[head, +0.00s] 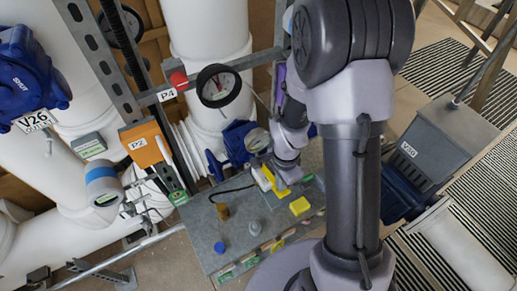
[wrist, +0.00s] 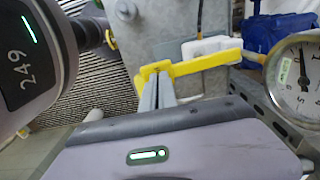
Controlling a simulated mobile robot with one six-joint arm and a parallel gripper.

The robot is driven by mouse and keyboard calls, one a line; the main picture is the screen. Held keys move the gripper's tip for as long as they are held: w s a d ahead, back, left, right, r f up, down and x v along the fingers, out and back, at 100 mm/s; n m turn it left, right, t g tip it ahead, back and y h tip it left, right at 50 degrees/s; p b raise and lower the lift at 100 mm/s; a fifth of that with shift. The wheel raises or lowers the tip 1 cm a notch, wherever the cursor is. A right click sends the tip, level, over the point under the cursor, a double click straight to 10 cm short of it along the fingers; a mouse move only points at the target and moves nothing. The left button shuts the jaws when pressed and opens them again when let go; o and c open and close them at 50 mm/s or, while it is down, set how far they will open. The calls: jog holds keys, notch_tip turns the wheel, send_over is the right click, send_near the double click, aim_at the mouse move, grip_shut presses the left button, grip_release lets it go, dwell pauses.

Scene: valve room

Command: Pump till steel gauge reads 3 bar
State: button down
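The steel gauge (wrist: 298,80) has a silver rim and a white face at the right of the wrist view. Its dark needle points upward, but the scale is too small to read surely. In the head view the gauge (head: 257,139) stands beside my gripper. A yellow lever (wrist: 205,62) runs across the wrist view from a white block (wrist: 208,46). My gripper (wrist: 157,78) has its two grey fingers close together at the left end of the lever, with yellow showing between the tips. In the head view my gripper (head: 281,184) is above the grey bench, its tips partly hidden.
The grey bench (head: 235,250) carries a yellow block (head: 299,206), a blue cap (head: 219,247) and small parts. A black-rimmed gauge (head: 218,86) hangs by the P4 label. White pipes (head: 205,30) stand behind. A grey box (head: 430,135) stands at right.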

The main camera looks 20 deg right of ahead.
jog(key=shift+f+b, duration=1.15)
jog(key=shift+f, duration=0.25)
notch_tip(320, 180, up, 6)
jog(key=p, duration=0.4)
jog(key=shift+f, duration=0.3)
notch_tip(320, 180, down, 5)
jog(key=b, duration=0.5)
jog(key=shift+f, duration=0.1)
notch_tip(320, 180, up, 5)
jog(key=p, duration=0.3)
jog(key=shift+r, duration=0.2)
jog(key=shift+f, duration=0.1)
